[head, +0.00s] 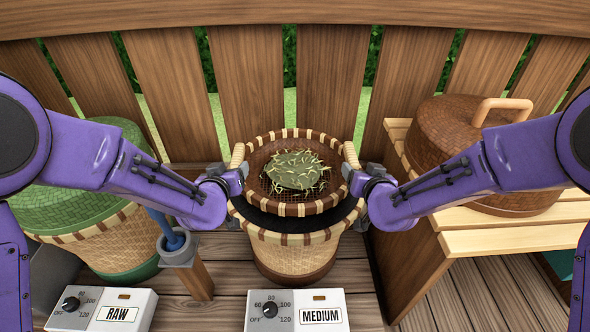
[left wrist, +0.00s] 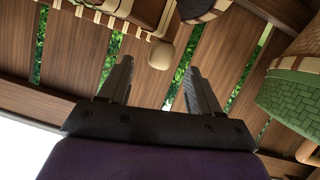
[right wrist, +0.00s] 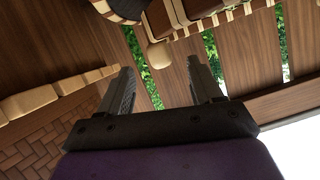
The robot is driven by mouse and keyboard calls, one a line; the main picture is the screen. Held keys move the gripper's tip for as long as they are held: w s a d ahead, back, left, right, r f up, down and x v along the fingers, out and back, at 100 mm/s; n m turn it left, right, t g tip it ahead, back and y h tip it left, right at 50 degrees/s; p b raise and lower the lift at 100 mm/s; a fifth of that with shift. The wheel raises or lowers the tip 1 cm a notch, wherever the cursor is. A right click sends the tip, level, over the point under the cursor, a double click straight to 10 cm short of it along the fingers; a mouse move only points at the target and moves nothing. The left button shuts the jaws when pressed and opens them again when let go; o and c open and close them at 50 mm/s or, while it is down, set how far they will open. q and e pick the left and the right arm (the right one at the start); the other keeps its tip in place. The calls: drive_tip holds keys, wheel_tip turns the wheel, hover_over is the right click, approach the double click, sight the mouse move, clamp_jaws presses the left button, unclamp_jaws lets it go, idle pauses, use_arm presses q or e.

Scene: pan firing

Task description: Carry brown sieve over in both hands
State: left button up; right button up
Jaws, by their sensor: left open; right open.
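The brown sieve (head: 308,209) holds a pile of green leaves (head: 293,170) and sits over the middle basket (head: 293,254), above its dark opening. It has a pale handle on its left side (head: 238,155) and another on its right side (head: 351,155). My left gripper (head: 240,172) is open beside the left handle, whose end shows ahead of the fingers in the left wrist view (left wrist: 161,54). My right gripper (head: 350,172) is open beside the right handle, whose end shows in the right wrist view (right wrist: 158,54). Neither gripper visibly holds anything.
A green-lidded basket (head: 85,225) stands at the left. A brown lidded basket (head: 440,125) stands on a wooden bench (head: 520,238) at the right. Control boxes labelled RAW (head: 103,309) and MEDIUM (head: 297,311) are in front. A plank fence (head: 330,80) rises behind.

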sight(239, 160)
use_arm(q)
drive_tip(key=x, duration=0.8)
drive_tip(key=shift+w+f, duration=0.15)
drive_tip(key=shift+w, duration=0.05)
use_arm(e)
drive_tip(key=x, duration=0.8)
drive_tip(key=shift+w+f, duration=0.15)
drive_tip(key=shift+w, duration=0.05)
use_arm(q)
clamp_jaws()
use_arm(e)
clamp_jaws()
